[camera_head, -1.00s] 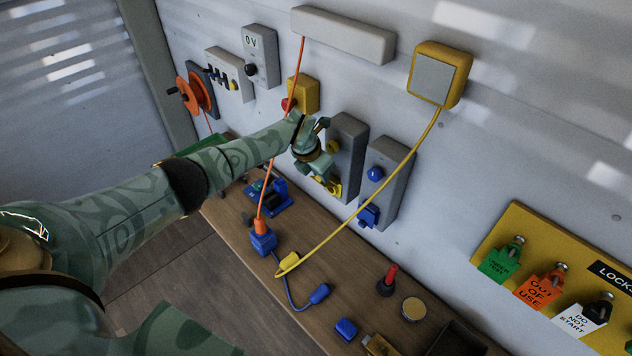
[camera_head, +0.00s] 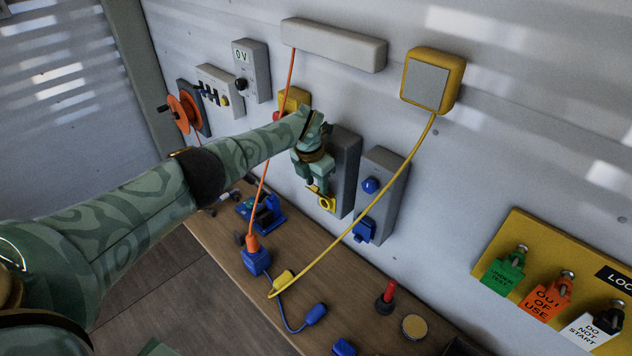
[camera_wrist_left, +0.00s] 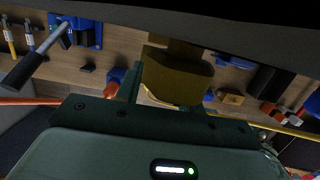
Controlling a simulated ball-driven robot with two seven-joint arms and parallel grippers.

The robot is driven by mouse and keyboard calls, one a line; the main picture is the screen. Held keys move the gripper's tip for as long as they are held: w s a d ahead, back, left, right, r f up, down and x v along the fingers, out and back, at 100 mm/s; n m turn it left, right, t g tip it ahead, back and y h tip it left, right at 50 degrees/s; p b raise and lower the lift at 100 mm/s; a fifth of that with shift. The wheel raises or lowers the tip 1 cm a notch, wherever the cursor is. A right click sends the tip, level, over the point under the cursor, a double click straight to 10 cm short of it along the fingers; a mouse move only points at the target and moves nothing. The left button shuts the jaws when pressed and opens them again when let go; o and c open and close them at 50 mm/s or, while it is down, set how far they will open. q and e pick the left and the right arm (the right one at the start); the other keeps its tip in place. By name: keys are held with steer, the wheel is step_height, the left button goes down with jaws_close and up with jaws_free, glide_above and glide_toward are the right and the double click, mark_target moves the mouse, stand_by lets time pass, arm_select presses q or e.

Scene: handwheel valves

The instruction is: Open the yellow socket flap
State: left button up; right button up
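The grey socket box (camera_head: 346,172) with the yellow socket (camera_head: 326,204) at its lower part is on the wall, left of a similar box with blue parts. My left gripper (camera_head: 313,186) is right at the yellow socket, in front of its upper left side, and hides part of it. A bit of yellow shows at the fingertips; I cannot tell whether they grip the flap or how far it stands open. In the left wrist view a dark yellow part (camera_wrist_left: 176,80) sits just beside a finger. Finger spacing is unclear. My right gripper is not in view.
The neighbouring box has a blue knob (camera_head: 370,185) and a blue flap (camera_head: 364,230). A yellow cable (camera_head: 378,183) hangs in front of it. An orange cable (camera_head: 279,130) runs down behind my left forearm to a blue connector (camera_head: 256,259) on the wooden bench (camera_head: 222,236).

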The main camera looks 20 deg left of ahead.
arm_select(q)
steer(key=shift+w, duration=0.1)
steer(key=shift+a+r, duration=0.1)
steer(key=shift+r, duration=0.35)
step_height(320, 180, up, 15)
steer(key=s+b, duration=0.1)
steer(key=s, duration=0.1)
steer(key=shift+s+a, duration=0.4)
